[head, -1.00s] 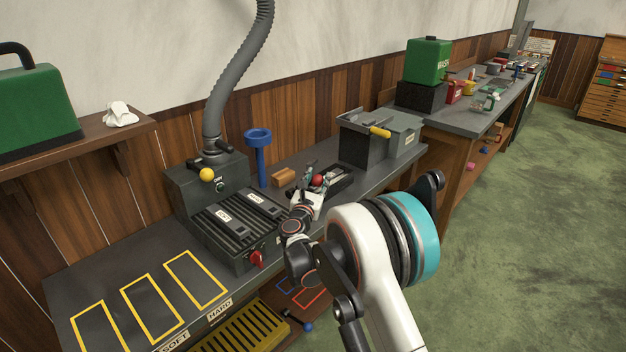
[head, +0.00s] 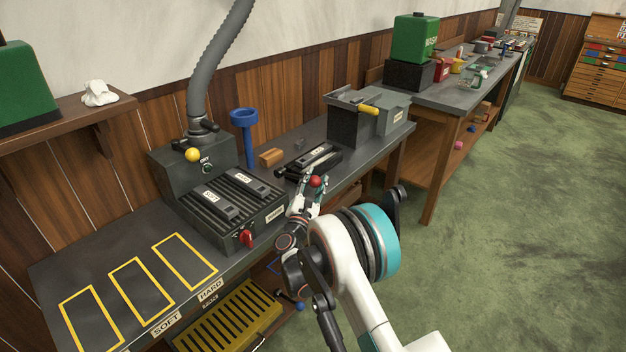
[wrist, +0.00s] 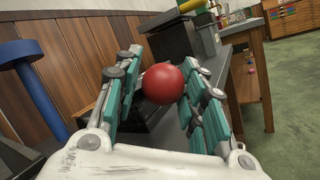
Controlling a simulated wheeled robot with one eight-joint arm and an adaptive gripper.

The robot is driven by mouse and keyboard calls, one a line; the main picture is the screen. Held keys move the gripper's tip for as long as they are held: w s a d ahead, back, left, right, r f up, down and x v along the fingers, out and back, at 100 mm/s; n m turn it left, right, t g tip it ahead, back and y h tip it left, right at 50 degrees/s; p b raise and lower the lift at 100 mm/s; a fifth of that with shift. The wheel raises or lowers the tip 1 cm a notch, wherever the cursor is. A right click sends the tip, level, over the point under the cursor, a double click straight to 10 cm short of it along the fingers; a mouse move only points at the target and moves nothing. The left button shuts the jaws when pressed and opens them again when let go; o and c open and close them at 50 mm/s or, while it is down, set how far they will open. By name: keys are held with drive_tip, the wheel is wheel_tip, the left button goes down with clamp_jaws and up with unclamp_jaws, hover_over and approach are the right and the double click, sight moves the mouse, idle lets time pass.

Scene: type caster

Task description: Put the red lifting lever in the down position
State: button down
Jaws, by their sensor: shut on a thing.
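The red lifting lever's round knob (head: 316,181) sits between the fingers of my gripper (head: 308,184), at the front side of a black device (head: 322,157) on the bench. In the wrist view the red knob (wrist: 163,84) lies between the two teal-padded fingers (wrist: 165,95), which are closed on it. The lever's rod is mostly hidden by my gripper and the knob, so its exact angle cannot be told.
A black ribbed machine (head: 230,205) with a red front knob (head: 247,238) stands left of my gripper. A blue funnel stand (head: 246,135) and a wooden block (head: 271,157) are behind. A grey box (head: 350,125) with a yellow handle stands to the right. Green floor is open at right.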

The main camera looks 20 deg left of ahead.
drive_tip(key=shift+w+d+f, duration=0.1)
drive_tip(key=shift+d, duration=0.05)
drive_tip(key=c, duration=1.2)
unclamp_jaws()
drive_tip(key=shift+o, duration=0.5)
drive_tip(key=shift+w+d, duration=0.1)
drive_tip(key=shift+s+a+f, duration=0.15)
drive_tip(key=shift+s+a, duration=0.05)
drive_tip(key=shift+s, duration=0.4)
drive_tip(key=v, duration=1.1)
drive_tip(key=shift+d, duration=0.1)
